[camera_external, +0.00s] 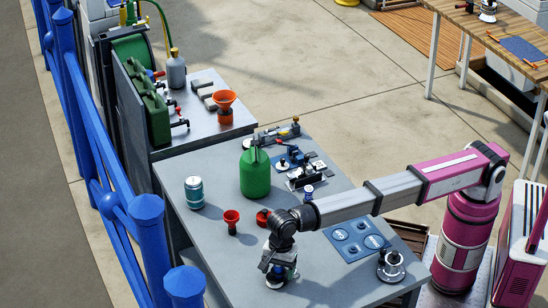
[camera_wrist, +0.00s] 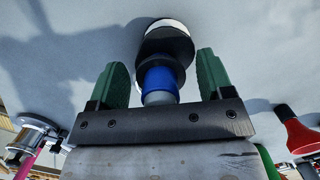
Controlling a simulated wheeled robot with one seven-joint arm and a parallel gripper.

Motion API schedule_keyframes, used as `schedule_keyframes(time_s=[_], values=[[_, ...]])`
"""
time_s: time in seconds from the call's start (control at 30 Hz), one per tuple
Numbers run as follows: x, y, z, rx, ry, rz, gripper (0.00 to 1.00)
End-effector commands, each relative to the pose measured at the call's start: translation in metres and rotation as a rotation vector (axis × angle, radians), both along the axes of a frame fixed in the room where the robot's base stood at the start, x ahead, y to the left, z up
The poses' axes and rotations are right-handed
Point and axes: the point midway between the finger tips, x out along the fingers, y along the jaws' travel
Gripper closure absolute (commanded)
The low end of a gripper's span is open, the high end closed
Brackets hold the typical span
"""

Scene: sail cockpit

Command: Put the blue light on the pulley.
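My gripper (camera_wrist: 162,82) is open, with one green finger on each side of what looks like the blue light (camera_wrist: 160,77). The light has a blue body, a wide black collar and a white end. Gaps show between it and both fingers. In the external view my gripper (camera_external: 277,272) is low over the front of the grey table and largely hides the light. A round metal fitting (camera_external: 391,267), which may be the pulley, stands at the table's right corner. It also shows at the left of the wrist view (camera_wrist: 33,137).
A blue panel (camera_external: 356,240) lies left of the metal fitting. A blue railing (camera_external: 100,170) runs along the left.

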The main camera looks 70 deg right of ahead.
Motion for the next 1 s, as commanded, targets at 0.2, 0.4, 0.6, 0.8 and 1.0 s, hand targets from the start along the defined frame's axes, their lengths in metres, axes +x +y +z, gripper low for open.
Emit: schedule_keyframes(time_s=[0.2, 0.4, 0.6, 0.8, 1.0], values=[[0.0, -0.001, 0.014, 0.001, -0.001, 0.0, 0.26], [0.0, -0.007, 0.051, 0.002, -0.001, 0.0, 0.26], [-0.001, -0.012, 0.089, 0.001, -0.001, 0.0, 0.26], [-0.001, -0.016, 0.113, 0.0, 0.0, 0.0, 0.26], [-0.001, -0.018, 0.121, 0.0, 0.0, 0.0, 0.26]])
